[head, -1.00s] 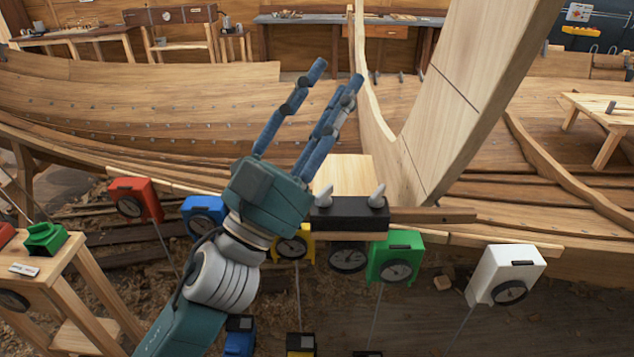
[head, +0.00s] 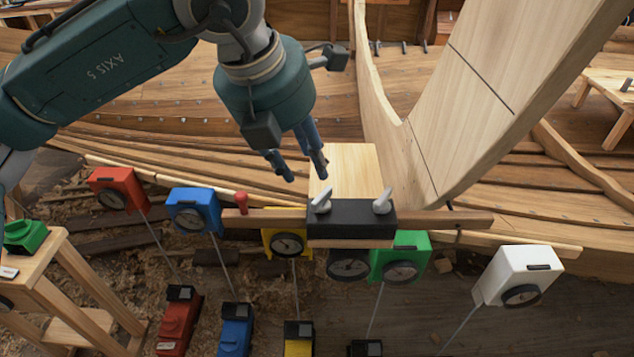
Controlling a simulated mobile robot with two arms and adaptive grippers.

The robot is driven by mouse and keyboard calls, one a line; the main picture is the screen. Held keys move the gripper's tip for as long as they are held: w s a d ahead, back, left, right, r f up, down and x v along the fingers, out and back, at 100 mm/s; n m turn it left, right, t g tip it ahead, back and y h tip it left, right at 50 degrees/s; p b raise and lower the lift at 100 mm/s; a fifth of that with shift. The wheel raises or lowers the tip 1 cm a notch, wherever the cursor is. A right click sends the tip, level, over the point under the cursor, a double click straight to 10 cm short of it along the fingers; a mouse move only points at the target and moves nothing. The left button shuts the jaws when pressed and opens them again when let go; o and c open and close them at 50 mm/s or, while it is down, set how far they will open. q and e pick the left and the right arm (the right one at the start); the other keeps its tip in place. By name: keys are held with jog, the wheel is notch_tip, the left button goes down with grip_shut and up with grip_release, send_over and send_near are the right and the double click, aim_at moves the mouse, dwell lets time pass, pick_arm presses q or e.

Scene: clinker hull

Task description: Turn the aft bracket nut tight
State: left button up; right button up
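A black bracket block (head: 350,222) sits across a wooden bar (head: 450,219), in front of a pale wooden block (head: 346,170). Two light grey wing-shaped nuts stand on it, a left nut (head: 321,201) and a right nut (head: 383,202). I cannot tell from the picture which is the aft one. Both handles are tilted. My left gripper (head: 297,172) comes down from the upper left, fingers pointing down, spread and empty. Its tips look above and left of the left nut, apart from it. My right gripper is out of view.
Dial boxes hang along the plank edge: red (head: 122,190), blue (head: 193,211), yellow (head: 283,240), green (head: 401,258) and white (head: 519,275). A red knob (head: 241,203) stands near the bar's left end. A broad timber post (head: 470,110) rises behind the bracket at right.

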aim_at(319, 194)
pick_arm(q)
jog(key=p+x, duration=0.4)
jog(key=x, duration=0.5)
jog(key=shift+s+a, duration=0.1)
jog(key=shift+d+f, duration=0.2)
jog(key=shift+f, duration=0.55)
jog(key=shift+w, duration=0.25)
grip_shut()
